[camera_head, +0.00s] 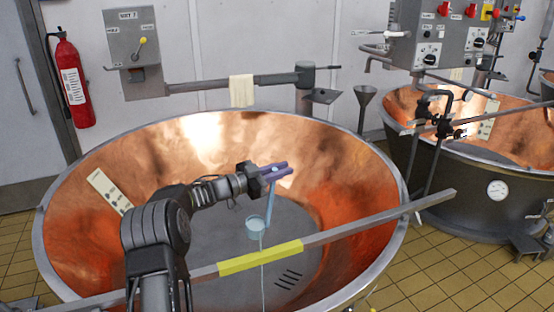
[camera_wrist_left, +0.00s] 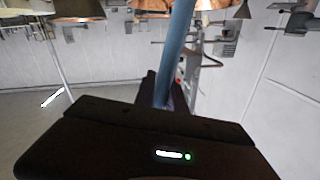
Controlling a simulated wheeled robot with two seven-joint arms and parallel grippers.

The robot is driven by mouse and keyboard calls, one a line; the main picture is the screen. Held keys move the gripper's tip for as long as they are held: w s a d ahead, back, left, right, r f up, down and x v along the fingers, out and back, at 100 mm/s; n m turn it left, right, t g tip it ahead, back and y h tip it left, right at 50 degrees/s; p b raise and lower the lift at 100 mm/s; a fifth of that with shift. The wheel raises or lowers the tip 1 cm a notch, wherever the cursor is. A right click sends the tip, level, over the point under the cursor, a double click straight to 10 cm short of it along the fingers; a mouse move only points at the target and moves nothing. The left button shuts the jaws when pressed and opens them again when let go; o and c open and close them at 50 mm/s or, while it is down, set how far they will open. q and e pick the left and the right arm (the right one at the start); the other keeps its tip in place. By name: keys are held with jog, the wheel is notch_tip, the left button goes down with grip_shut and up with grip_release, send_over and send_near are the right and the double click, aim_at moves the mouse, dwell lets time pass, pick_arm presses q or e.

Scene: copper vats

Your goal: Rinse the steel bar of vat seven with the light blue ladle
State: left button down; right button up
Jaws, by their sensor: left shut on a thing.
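My left gripper (camera_head: 280,171) is shut on the handle of the light blue ladle (camera_head: 272,205) and holds it over the vat. The handle hangs down from the fingers to the cup (camera_head: 256,229). In the left wrist view the blue handle (camera_wrist_left: 177,45) rises between the dark fingers (camera_wrist_left: 160,92). A thin pale stream (camera_head: 262,285) runs down from the cup in front of the bar's yellow section. The steel bar (camera_head: 350,230) lies across the near side of vat seven (camera_head: 330,165), a wide copper bowl; its yellow section (camera_head: 260,258) is near the middle. My right gripper is out of view.
A panel marked for vat 7 (camera_head: 132,37) is on the back wall, with a pipe arm and a hanging cloth (camera_head: 242,91). A second vat (camera_head: 470,185) with a control box (camera_head: 440,35) stands right. A fire extinguisher (camera_head: 73,85) hangs left. Tiled floor (camera_head: 440,270) is clear at lower right.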

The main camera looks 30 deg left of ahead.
pick_arm(q)
jog(key=s+d+f+m+b, duration=0.4)
jog(key=d+f+m, duration=0.1)
jog(key=d+f, duration=0.3)
jog(key=s+d+f+m+b, duration=0.4)
jog(key=d+f, duration=0.3)
jog(key=f, duration=0.1)
jog(key=d+f+m+b, duration=0.1)
jog(key=f+m+b, duration=0.1)
jog(key=f+b, duration=0.3)
jog(key=s+d+f+m+b, duration=0.1)
jog(key=f+b, duration=0.4)
jog(key=b, duration=0.7)
jog(key=s+d+f+m+b, duration=0.1)
jog(key=d+f+m+b, duration=0.1)
jog(key=f+m+b, duration=0.3)
jog(key=shift+s+d+f+b, duration=0.15)
jog(key=shift+f+b, duration=0.4)
jog(key=shift+b, duration=1.65)
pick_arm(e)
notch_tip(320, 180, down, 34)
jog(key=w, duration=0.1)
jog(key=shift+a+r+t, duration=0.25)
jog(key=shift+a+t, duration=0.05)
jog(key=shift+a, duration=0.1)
